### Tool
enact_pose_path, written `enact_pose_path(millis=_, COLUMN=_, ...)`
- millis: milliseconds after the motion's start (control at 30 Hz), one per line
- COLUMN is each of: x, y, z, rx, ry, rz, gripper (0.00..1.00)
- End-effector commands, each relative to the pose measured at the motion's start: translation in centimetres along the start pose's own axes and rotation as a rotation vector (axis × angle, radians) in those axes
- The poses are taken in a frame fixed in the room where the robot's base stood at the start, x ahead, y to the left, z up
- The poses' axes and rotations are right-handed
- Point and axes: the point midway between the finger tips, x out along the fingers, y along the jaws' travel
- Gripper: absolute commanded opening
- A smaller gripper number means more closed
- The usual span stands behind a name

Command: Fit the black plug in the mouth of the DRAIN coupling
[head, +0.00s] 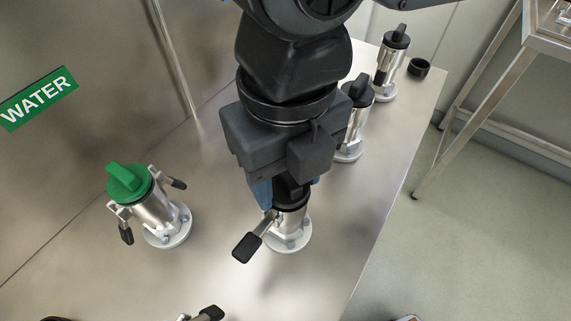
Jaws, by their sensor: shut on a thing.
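My gripper (288,188) points down and is shut on the black plug (292,190), with a blue finger on its left side. The plug is directly over the mouth of a silver coupling (287,226) on a pale round flange. The gripper hides most of the plug, and I cannot tell whether it is seated in the mouth or only at it. This coupling has a lever with a black handle (246,248) swung out to the lower left. No DRAIN label is in view, so I cannot read which coupling this is.
A green-plugged coupling (150,208) with two black-handled levers stands left, near the WATER sign (38,98). Two black-plugged couplings (350,135) (388,78) and a loose black cap (419,68) are at the back right. Another handle (208,313) shows at the bottom edge. The bench ends at right.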

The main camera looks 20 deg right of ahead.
Motion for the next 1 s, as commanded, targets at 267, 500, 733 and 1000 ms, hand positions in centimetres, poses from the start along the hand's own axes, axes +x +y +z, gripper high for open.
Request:
enact_pose_path(millis=267, x=0.24, y=-0.04, z=-0.05, rx=0.001, ry=0.003, rz=-0.002, gripper=0.25)
enact_pose_path(millis=500, x=0.32, y=-0.05, z=-0.06, rx=0.001, ry=0.004, rz=-0.003, gripper=0.59)
enact_pose_path(millis=733, x=0.38, y=0.03, z=-0.09, rx=0.001, ry=0.005, rz=0.000, gripper=0.81)
enact_pose_path(millis=1000, x=0.45, y=0.19, z=-0.13, rx=-0.001, ry=0.006, rz=0.004, gripper=0.84)
